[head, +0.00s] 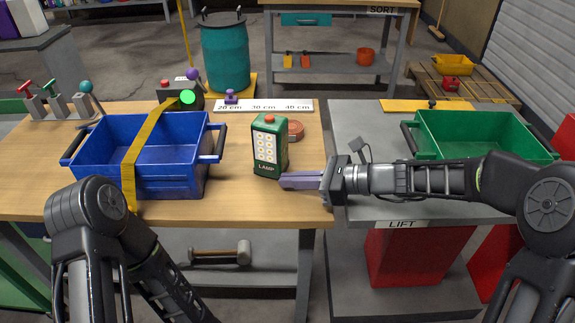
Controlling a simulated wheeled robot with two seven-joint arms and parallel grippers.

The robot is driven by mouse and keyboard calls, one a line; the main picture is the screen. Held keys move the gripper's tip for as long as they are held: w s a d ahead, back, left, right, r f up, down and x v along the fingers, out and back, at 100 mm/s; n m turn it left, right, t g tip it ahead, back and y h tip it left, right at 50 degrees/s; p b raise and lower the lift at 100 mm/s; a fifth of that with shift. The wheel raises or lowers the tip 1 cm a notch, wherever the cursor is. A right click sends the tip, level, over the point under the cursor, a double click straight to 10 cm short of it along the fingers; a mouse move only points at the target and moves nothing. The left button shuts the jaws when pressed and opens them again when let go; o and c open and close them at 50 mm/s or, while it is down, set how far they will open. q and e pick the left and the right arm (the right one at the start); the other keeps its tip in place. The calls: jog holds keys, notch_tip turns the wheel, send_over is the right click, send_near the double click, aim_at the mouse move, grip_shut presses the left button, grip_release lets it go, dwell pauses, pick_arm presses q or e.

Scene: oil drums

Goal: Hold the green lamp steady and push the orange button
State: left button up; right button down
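The green lamp (258,150) stands upright on the wooden table, with a panel of several pale round lights and the word LAMP on its front. An orange button (269,118) sits on its top. My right gripper (284,180) reaches in from the right, with its purple-grey fingers close together, low beside the lamp's lower right side. I cannot tell whether the fingertips touch the lamp. Nothing shows between the fingers. My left arm shows at the lower left, but its gripper is out of view.
A blue crate (190,182) with a yellow strap (133,160) stands left of the lamp. A reddish-brown round object (295,130) is behind the lamp, before a ruler strip (265,105). A green crate (470,125) stands on the grey lift table (362,200). Table space between blue crate and lamp is clear.

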dwell(0.3)
jog(key=c, duration=0.6)
grip_release()
jog(key=shift+s, duration=0.1)
